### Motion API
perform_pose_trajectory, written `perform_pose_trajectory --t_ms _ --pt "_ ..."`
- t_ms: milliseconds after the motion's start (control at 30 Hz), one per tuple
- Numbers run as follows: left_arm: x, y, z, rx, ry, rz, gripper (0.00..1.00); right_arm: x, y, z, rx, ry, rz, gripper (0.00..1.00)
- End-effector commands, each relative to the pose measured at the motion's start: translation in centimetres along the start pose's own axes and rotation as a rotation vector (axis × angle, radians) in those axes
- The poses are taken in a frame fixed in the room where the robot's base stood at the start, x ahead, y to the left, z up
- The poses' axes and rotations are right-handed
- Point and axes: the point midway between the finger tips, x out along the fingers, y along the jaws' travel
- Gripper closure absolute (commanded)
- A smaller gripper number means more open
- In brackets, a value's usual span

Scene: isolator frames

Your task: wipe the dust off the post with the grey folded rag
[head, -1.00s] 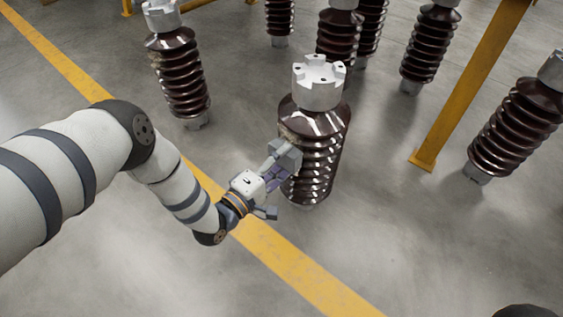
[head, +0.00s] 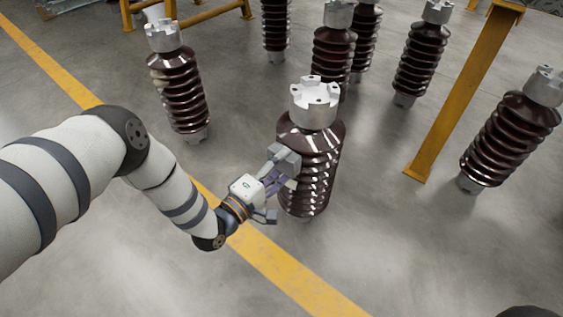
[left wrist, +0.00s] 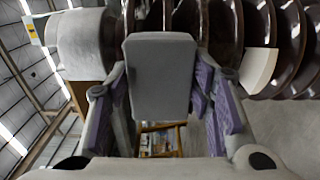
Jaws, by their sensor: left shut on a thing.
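The post (head: 322,168) is a dark brown ribbed insulator with a silver notched cap, upright on the floor in the middle of the head view. My left gripper (head: 274,180) is at its left side, shut on the grey folded rag (head: 285,158). The rag is against or very close to the post's upper left ribs; contact is hard to tell. In the left wrist view the rag (left wrist: 160,78) stands between the purple-padded fingers, with the post's ribs (left wrist: 222,30) behind it. The post face behind the rag is hidden. My right gripper is not in view.
Another brown post (head: 182,92) with a pale patch stands at the back left. Several more stand behind and at right (head: 508,135). A yellow steel leg (head: 450,105) stands right of the post. The floor in front is clear, crossed by a yellow line (head: 285,270).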

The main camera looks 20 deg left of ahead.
Motion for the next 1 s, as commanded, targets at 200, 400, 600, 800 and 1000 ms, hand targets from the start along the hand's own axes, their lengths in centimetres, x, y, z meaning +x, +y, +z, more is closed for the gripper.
perform_pose_trajectory --t_ms 200,400,600,800,1000 --pt "0.1 -1.7 0.0 0.000 0.000 -0.001 0.75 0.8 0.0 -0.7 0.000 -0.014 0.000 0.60" --pt "0.0 -3.7 0.0 -0.001 0.000 -0.004 0.75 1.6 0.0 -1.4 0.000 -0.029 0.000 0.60" --pt "-0.1 -5.2 0.0 -0.001 0.000 -0.001 0.75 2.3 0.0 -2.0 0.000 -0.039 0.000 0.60" --pt "0.0 -6.6 0.0 -0.001 0.001 -0.002 0.75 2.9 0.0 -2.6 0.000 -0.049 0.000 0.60" --pt "0.2 -8.7 0.0 -0.001 0.001 -0.003 0.75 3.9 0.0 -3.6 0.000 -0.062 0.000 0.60"
